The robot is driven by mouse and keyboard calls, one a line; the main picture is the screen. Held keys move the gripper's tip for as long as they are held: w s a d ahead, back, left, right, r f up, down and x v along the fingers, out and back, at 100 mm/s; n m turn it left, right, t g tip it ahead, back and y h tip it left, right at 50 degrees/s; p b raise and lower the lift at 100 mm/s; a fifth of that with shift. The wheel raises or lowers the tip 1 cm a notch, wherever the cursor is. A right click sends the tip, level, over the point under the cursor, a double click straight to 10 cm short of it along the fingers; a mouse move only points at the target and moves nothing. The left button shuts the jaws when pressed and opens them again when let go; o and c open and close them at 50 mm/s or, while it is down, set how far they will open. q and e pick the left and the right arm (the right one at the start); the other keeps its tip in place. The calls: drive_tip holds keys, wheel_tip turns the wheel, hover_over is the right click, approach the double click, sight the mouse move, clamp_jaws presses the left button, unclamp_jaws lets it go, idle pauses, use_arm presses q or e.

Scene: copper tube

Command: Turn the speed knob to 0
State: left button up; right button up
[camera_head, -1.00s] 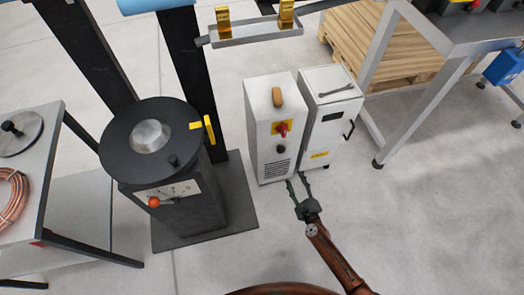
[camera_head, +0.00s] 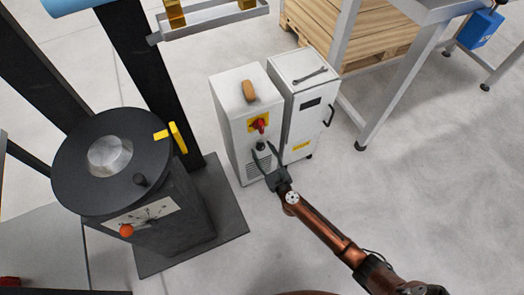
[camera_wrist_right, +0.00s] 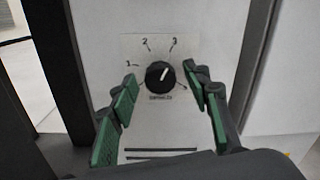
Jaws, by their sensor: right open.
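The speed knob (camera_wrist_right: 159,75) is a black round knob with a white pointer line on the front of a white cabinet (camera_head: 233,116). In the right wrist view the pointer leans up and slightly right, toward the 3 on the printed scale. My right gripper (camera_wrist_right: 159,88) is open, with one green-padded finger on each side of the knob and gaps between. In the head view the right gripper (camera_head: 265,157) is at the front of the cabinet, and the knob (camera_head: 260,147) shows small and dark between its fingers. My left gripper is not in view.
A red switch (camera_head: 260,125) on a yellow plate sits above the knob. A second white cabinet (camera_head: 305,100) stands close on the right. A dark round machine (camera_head: 75,160) with an orange-red ball lever stands at left.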

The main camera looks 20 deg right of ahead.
drive_tip(key=shift+c, duration=0.2)
drive_tip(key=c, duration=1.1)
